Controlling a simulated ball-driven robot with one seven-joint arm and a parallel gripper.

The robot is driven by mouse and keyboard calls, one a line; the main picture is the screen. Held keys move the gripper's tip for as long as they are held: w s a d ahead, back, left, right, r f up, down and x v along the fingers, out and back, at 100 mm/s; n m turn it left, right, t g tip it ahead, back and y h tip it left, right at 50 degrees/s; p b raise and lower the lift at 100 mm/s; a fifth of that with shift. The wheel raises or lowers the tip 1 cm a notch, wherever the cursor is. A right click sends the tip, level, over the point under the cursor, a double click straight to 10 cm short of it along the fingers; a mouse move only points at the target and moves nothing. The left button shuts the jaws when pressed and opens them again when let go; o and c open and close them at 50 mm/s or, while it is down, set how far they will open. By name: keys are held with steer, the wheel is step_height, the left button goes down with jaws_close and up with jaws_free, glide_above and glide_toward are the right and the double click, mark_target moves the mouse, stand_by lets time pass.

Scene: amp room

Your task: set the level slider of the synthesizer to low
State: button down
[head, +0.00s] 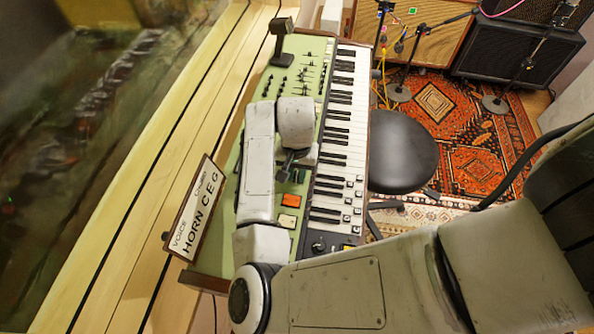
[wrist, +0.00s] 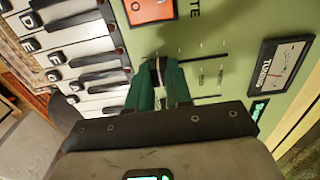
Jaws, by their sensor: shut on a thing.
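The synthesizer (head: 311,46) has a green panel with a keyboard along its right side in the head view. My gripper (head: 287,170) is low over the middle of this panel, and my arm hides part of the controls. In the wrist view my gripper (wrist: 160,78) has its two green fingers closed around a small dark slider cap (wrist: 155,65). A thin dark slot (wrist: 205,57) runs from the cap toward the right of the wrist view. No label naming this slider as the level slider is readable, and the fingers partly hide the cap.
An orange button (wrist: 150,9) and a tuning meter (wrist: 282,66) lie near the slider. A HORN CEG sign (head: 197,210) stands at the panel's left edge. A black stool (head: 402,150) is right of the keys. A dark lamp-like fixture (head: 282,42) stands at the far end.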

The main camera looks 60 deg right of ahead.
stand_by(0.3)
steer(key=shift+w+a, duration=0.2)
steer(key=shift+w, duration=0.4)
steer(key=shift+w+a, duration=0.2)
steer(key=shift+w, duration=0.4)
steer(key=c, duration=1)
jaws_free()
steer(key=shift+c, duration=0.2)
step_height(320, 180, up, 11)
steer(key=shift+f, duration=0.1)
